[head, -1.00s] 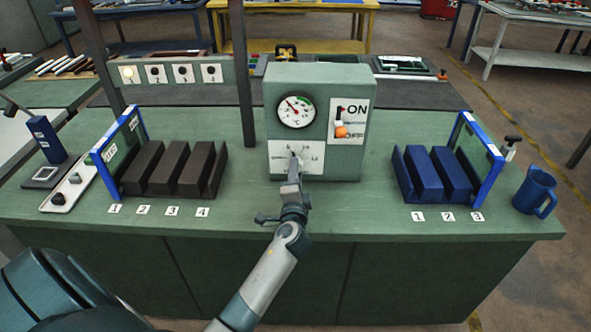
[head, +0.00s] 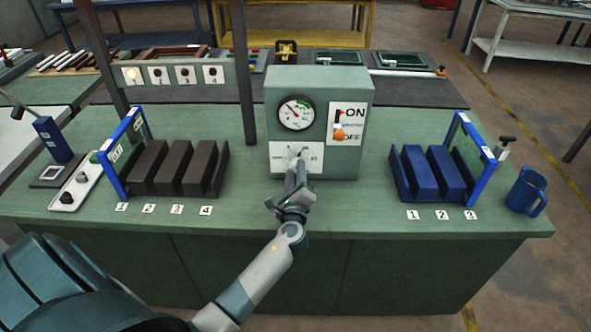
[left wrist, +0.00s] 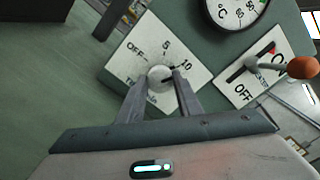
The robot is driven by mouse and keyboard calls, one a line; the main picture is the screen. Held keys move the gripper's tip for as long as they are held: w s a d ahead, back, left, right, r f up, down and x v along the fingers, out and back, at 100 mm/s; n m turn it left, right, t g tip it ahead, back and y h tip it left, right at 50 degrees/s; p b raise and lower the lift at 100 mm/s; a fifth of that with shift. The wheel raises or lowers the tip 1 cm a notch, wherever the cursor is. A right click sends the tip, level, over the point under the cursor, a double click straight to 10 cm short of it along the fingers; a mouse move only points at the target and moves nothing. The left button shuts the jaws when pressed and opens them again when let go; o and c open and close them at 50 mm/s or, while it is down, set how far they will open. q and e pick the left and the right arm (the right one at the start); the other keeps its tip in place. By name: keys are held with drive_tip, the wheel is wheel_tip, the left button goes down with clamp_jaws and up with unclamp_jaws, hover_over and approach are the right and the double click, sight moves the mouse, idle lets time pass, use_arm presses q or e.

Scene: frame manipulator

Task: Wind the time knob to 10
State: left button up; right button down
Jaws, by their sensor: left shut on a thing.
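The time knob (left wrist: 160,75) is a round pale knob on a white plate (left wrist: 190,66) marked OFF, 5 and 10. The plate (head: 312,166) is low on the front of the green-grey control box (head: 350,92). My left gripper (left wrist: 160,82) is shut on the knob, one finger on each side. A small dark mark at the knob's right edge, beside a finger, appears to face toward the 10. In the head view my left gripper (head: 297,168) reaches the plate from below and covers much of the knob. My right gripper is not in view.
Above the plate are a round gauge (head: 296,114) and an ON/OFF lever with an orange knob (head: 339,134). Brown blocks (head: 174,167) stand left on the bench, blue blocks (head: 433,172) right. A blue mug (head: 526,191) is at the right edge.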

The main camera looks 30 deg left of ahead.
use_arm(q)
drive_tip(key=shift+m, duration=0.5)
drive_tip(key=o, duration=1)
drive_tip(key=shift+o, duration=0.2)
